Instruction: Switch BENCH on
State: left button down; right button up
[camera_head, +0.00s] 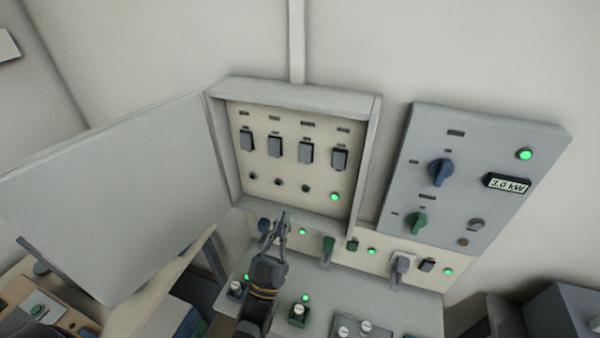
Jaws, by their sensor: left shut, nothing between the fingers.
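An open wall box (368,150) holds a row of several dark rocker switches, each under a small label too small to read, so I cannot tell which one is BENCH. From left to right the first switch (246,140), second switch (275,146) and third switch (306,152) sit above dark lamps. The rightmost switch (339,159) sits above a lit green lamp (334,197). My left gripper (284,215) is shut and empty, pointing up at the box's lower edge, below the switches. My right gripper is not in view.
The box door (115,195) stands wide open to the left. A grey panel (485,175) with blue and green knobs and a 3.0 kW display (507,184) hangs at the right. Below are a socket strip (430,275) with plugs and lit lamps, and a bench unit (395,305).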

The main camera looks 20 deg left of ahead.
pick_arm(q)
jog(key=p, duration=0.2)
send_near(304, 157)
notch_tip(304, 157, up, 4)
jog(key=w+b, duration=0.1)
jog(key=w, duration=0.1)
jog(key=w+f+b, duration=0.1)
jog(key=b, duration=0.1)
jog(key=shift+w+d, duration=0.15)
jog(key=shift+w, duration=0.25)
jog(key=shift+w+r, duration=0.1)
jog(key=shift+w, duration=0.4)
jog(key=shift+s, duration=0.1)
